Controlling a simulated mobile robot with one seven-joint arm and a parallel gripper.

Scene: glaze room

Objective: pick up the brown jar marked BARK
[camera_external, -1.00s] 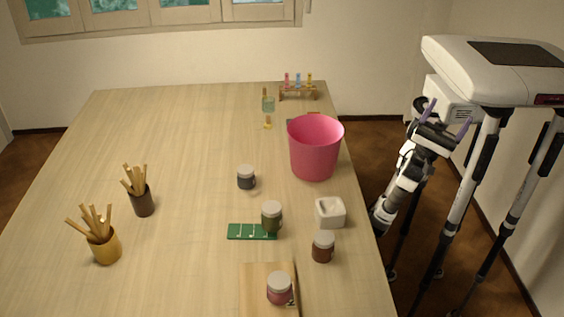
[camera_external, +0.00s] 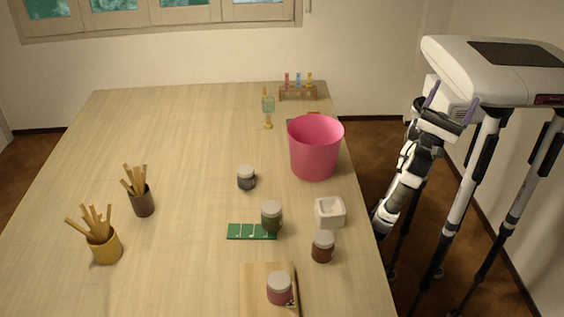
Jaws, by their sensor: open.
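A brown jar (camera_external: 322,252) with a pale lid stands upright near the table's right edge. Its marking is too small to read. My gripper (camera_external: 457,91) is off the table to the right, raised beside my body, far from the jar. Its two purple fingers stand apart, point upward and hold nothing.
A white square bowl (camera_external: 330,216) stands just behind the brown jar, and a pink bucket (camera_external: 315,150) is farther back. The red jar is on a wooden board (camera_external: 256,275). A green strip (camera_external: 240,231) lies by the green jar.

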